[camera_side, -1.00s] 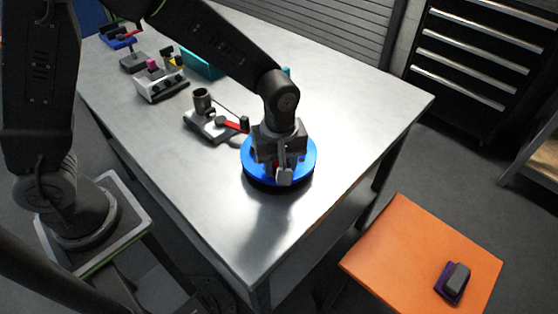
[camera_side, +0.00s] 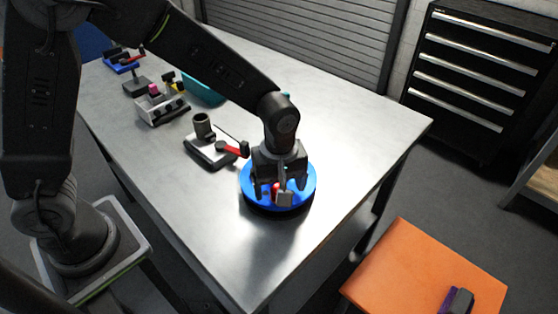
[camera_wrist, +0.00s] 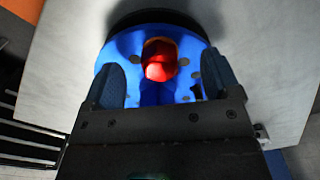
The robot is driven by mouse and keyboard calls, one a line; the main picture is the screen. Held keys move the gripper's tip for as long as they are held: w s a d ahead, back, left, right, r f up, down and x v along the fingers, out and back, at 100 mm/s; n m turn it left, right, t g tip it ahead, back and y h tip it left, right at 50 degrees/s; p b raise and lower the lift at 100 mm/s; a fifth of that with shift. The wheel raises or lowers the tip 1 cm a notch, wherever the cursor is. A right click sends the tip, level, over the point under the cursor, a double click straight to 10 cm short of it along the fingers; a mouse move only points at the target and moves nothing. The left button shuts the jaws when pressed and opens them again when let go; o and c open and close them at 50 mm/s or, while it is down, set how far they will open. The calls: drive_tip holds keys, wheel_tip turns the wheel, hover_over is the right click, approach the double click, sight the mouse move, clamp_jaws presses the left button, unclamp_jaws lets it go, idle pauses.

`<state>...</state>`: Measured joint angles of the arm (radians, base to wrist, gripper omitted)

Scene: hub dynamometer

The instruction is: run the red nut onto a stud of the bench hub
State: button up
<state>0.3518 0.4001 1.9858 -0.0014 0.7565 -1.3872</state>
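The bench hub is a round blue disc on a dark base (camera_side: 308,182), standing near the right front of the metal table. In the wrist view its blue face (camera_wrist: 124,48) shows several holes. The red nut (camera_side: 276,189) is at the hub face; the wrist view shows it as a rounded red piece (camera_wrist: 160,64) near the middle of the picture. My gripper (camera_side: 274,194) is over the hub, pointing down. Its two fingers stand wide apart on either side of the red nut, with visible gaps in the wrist view (camera_wrist: 160,75). How far the nut is threaded cannot be seen.
A fixture with a dark cup (camera_side: 202,126) and a red-handled tool (camera_side: 232,150) lie left of the hub. An orange table (camera_side: 420,275) stands at front right. The table's front is clear.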

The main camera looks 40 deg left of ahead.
wheel_tip(320, 180, up, 12)
drive_tip(key=s+a+r+m+t, duration=0.2)
drive_tip(key=s+a+m, duration=0.4)
drive_tip(key=s, duration=0.1)
drive_tip(key=s+a+r+m+t, duration=0.3)
drive_tip(key=s+a+m, duration=0.2)
drive_tip(key=s+a, duration=0.2)
drive_tip(key=shift+s+r+m+t, duration=0.2)
drive_tip(key=shift+s+m+t, duration=0.1)
drive_tip(key=shift+m, duration=0.1)
idle(0.3)
